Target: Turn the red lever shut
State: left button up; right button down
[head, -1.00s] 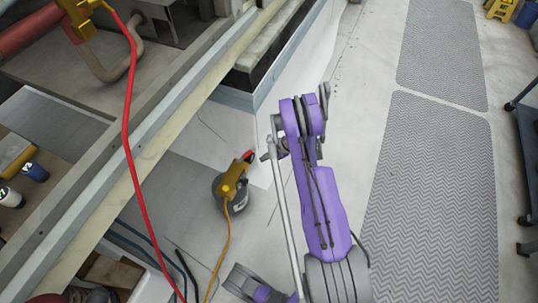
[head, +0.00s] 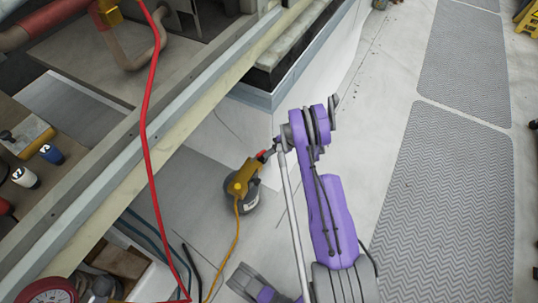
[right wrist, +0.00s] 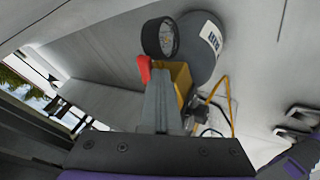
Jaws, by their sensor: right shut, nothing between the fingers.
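The red lever (head: 262,155) sits on a yellow valve body (head: 243,177) on top of a dark grey round canister (head: 243,200). My right gripper (head: 270,151) is at the lever's outer end in the head view. In the right wrist view, the shut, empty fingers (right wrist: 160,85) point at the yellow body (right wrist: 181,78). The red lever (right wrist: 144,68) shows just left of the fingertips, close beside them. I cannot tell whether they touch. The fingers hide part of the yellow body. My left gripper is not in view.
A black-rimmed gauge (right wrist: 160,37) is next to the lever. A yellow hose (head: 230,246) runs down from the valve. A red hose (head: 149,130) hangs across a long metal rail (head: 145,138) at left. Open floor with grey mats (head: 445,195) lies at right.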

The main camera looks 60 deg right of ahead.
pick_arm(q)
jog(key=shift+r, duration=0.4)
pick_arm(e)
jog(key=shift+w+d+n, duration=0.3)
jog(key=shift+w+d, duration=0.4)
jog(key=shift+w, duration=0.35)
